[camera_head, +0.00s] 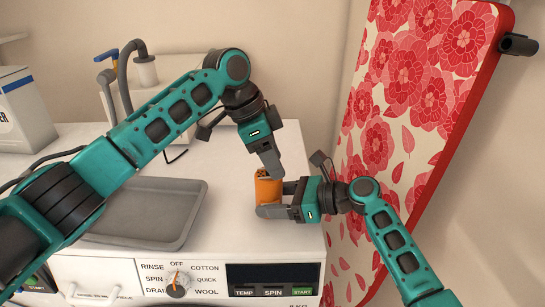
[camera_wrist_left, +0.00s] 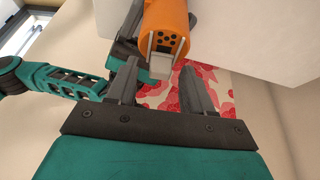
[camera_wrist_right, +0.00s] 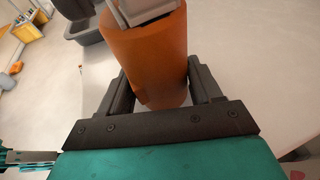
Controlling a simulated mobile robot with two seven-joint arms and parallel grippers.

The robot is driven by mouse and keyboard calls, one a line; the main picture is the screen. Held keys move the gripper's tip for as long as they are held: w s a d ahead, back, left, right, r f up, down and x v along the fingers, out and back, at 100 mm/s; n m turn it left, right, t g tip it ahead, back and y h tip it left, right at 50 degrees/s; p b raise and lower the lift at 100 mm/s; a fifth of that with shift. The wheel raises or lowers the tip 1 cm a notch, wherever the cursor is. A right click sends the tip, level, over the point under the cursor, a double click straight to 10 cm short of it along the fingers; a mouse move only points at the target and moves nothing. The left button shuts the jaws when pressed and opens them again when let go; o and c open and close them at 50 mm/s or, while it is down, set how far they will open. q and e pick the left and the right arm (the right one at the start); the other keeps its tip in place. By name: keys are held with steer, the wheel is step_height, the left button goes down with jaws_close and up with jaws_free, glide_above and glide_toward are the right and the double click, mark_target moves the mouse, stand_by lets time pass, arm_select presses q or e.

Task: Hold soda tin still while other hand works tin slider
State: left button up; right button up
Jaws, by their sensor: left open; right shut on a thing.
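The orange soda tin (camera_head: 267,188) stands upright near the right front of the white machine top. My right gripper (camera_head: 275,200) is shut around its body from the right; the right wrist view shows the tin (camera_wrist_right: 148,60) between the two fingers (camera_wrist_right: 158,92). My left gripper (camera_head: 270,168) points down at the tin's top from above. In the left wrist view its fingers (camera_wrist_left: 160,78) are apart, with the tin's top end (camera_wrist_left: 172,40) ahead of them. A pale slider (camera_wrist_left: 161,66) on that end shows just beyond the gap between the fingertips. I cannot tell if they touch it.
A grey tray (camera_head: 185,235) lies on the machine top left of the tin. A tap with a blue handle (camera_head: 108,55) and a white box (camera_head: 22,112) stand further left. A floral ironing board (camera_head: 400,100) leans close on the right.

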arm_select(q)
jaws_close()
stand_by(0.5)
